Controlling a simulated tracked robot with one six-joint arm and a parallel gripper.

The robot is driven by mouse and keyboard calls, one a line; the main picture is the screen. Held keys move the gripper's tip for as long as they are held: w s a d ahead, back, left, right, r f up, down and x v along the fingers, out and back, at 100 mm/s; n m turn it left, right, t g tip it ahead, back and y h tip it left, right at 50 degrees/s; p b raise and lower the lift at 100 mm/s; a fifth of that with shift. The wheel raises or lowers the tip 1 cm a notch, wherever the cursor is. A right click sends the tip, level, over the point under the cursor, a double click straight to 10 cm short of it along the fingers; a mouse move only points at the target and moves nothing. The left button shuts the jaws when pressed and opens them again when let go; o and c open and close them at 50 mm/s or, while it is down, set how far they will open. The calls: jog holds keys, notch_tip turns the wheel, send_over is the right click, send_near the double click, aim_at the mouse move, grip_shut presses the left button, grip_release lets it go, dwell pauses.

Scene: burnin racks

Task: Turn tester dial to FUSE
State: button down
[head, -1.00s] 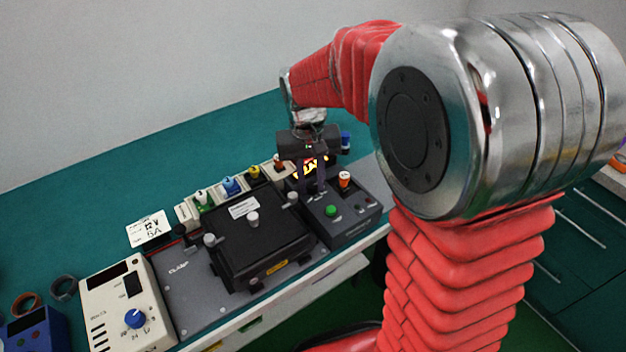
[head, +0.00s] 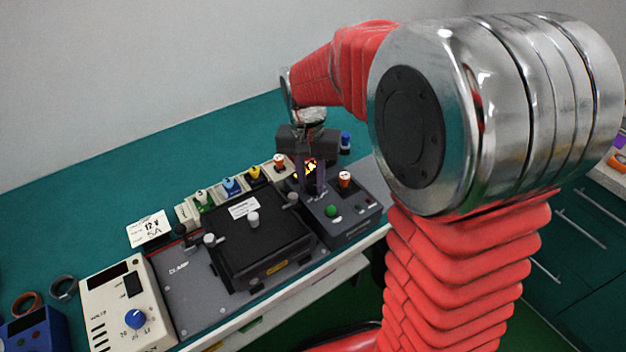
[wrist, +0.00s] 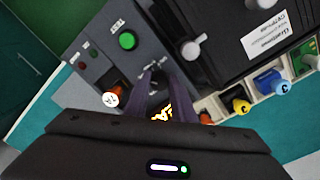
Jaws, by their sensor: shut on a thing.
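The tester is the dark grey box (head: 345,222) to the right of the clamp plate, with a green button, an orange-topped knob (head: 344,180) and lit yellow marks. It also shows in the wrist view (wrist: 95,68). My gripper (head: 314,190) points down over the tester's back left part. In the wrist view its two dark fingers (wrist: 152,72) are close together, shut on the tester dial, which they hide almost fully. The dial's pointer and the FUSE mark cannot be read.
A black clamp fixture (head: 262,240) with metal posts stands close left of the tester. Colored plugs (head: 231,185) line up behind it. A beige supply (head: 128,305) with a blue knob is at front left. A white card (head: 149,229) lies behind.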

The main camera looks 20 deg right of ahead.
aim_at(308, 184)
jog(key=c, duration=1.5)
grip_release()
jog(key=shift+w, duration=0.1)
jog(key=r, duration=1.3)
jog(key=shift+w+a+r, duration=0.1)
jog(key=shift+a+r, duration=0.15)
jog(key=shift+r, duration=0.15)
jog(key=shift+w, duration=0.1)
